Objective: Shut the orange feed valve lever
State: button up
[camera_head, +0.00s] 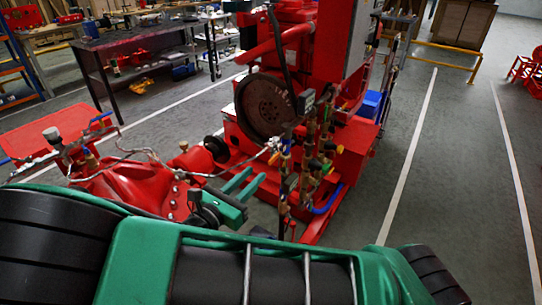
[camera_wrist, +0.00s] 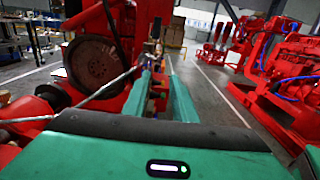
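A cluster of valves and brass fittings (camera_head: 318,160) stands on vertical pipes at the right front of the red pumpset (camera_head: 285,95). Small handles in several colours are crowded there, and I cannot clearly tell which is the orange feed valve lever. My gripper (camera_head: 249,181) has green fingers pointing toward this cluster, a little to its left and apart from it in the head view. In the wrist view my gripper (camera_wrist: 160,82) shows a gap between its fingers. Part of the valve cluster (camera_wrist: 157,58) shows beyond and between them; the fingers hide the rest.
A dark round flywheel (camera_head: 264,107) is on the pumpset, left of the valves. A red machine with thin pipes (camera_head: 130,180) lies in front at left. A workbench (camera_head: 140,55) stands behind. The grey floor (camera_head: 450,170) to the right is clear.

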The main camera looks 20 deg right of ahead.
aim_at(273, 157)
jog(key=x, duration=1)
jog(key=shift+d, duration=0.3)
jog(key=shift+s, duration=0.1)
jog(key=shift+c, duration=0.6)
jog(key=c, duration=0.5)
grip_shut()
jog(key=shift+a, duration=0.1)
